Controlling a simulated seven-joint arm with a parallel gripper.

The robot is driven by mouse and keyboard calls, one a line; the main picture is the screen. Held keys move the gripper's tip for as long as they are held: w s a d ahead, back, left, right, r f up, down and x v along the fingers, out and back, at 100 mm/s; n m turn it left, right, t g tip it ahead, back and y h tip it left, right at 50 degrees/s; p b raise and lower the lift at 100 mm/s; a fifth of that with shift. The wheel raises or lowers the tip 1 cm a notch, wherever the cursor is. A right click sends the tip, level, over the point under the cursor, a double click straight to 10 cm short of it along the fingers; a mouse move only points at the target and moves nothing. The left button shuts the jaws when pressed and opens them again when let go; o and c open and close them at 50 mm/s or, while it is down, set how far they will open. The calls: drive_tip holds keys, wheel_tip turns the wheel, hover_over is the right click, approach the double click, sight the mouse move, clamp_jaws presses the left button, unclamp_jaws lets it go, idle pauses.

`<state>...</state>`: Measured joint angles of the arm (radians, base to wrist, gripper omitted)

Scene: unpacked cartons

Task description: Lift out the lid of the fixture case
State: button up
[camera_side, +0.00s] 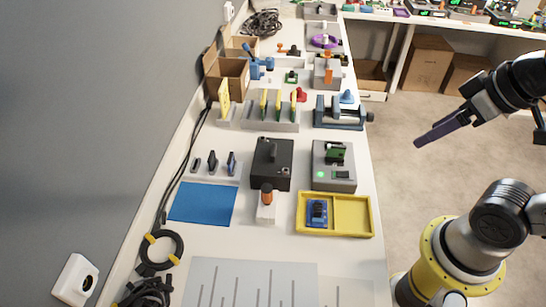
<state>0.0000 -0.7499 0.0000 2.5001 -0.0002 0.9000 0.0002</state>
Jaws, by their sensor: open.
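A dark box (260,178), which looks like the fixture case, stands on the white bench left of centre. Its flat dark lid (262,152) appears seated on top, with a small raised handle (273,152) standing up from it. My gripper (420,141), with long purple fingers, is open and empty. It is in the air to the right of the bench, over the floor in the picture and well apart from the box. The fingers point left and slightly down, and they overlap side-on.
A grey fixture (320,180) with green boards stands right of the box. An orange-topped tool in a white holder (266,214) stands in front of it. A yellow tray (352,232), blue mat (190,203) and card rack (284,127) surround it. A grey wall borders the left.

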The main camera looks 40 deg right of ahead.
drive_tip(key=o, duration=0.5)
